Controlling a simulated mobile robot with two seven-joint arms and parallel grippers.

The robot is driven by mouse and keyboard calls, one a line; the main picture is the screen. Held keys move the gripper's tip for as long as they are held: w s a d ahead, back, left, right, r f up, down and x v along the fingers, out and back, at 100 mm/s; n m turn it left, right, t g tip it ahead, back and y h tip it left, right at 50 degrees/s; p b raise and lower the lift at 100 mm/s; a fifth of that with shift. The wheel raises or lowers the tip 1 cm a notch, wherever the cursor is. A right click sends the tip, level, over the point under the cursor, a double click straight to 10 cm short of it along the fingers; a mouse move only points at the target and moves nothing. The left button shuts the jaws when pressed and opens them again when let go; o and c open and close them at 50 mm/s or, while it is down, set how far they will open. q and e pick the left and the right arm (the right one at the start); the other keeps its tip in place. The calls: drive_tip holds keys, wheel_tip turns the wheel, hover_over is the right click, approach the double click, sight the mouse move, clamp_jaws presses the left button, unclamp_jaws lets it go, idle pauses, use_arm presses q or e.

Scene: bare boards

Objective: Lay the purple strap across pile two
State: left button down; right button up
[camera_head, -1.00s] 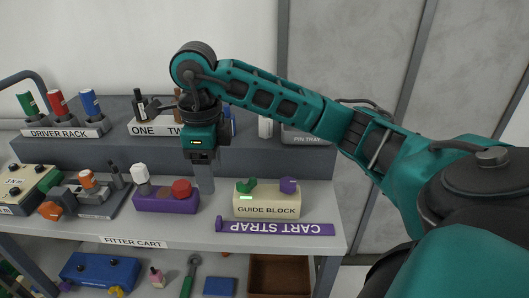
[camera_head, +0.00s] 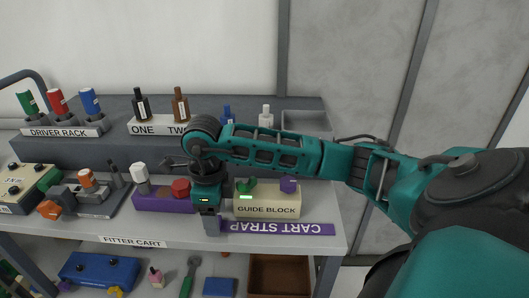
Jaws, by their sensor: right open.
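The purple strap (camera_head: 280,229), marked CART STRAP upside down, lies flat along the front right of the cart's top. My right gripper (camera_head: 212,226) points down at the strap's left end; its fingers cover that end, and I cannot tell whether they touch it. It is open. No pile marked two shows; a white holder (camera_head: 158,126) labelled ONE and TWO stands on the raised back shelf, with a black bottle (camera_head: 141,106) at ONE and a brown bottle (camera_head: 181,106) at TWO. My left gripper is not in view.
The cream guide block (camera_head: 267,209) stands just behind the strap. A purple block (camera_head: 152,202) with white and red knobs is left of my gripper. The driver rack (camera_head: 66,131) is at back left, an open grey tray (camera_head: 306,122) at back right.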

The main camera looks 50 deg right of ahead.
drive_tip(key=shift+f, duration=0.3)
drive_tip(key=shift+c, duration=0.4)
clamp_jaws()
wheel_tip(320, 180, up, 20)
drive_tip(key=p, duration=0.3)
drive_tip(key=shift+s, duration=0.1)
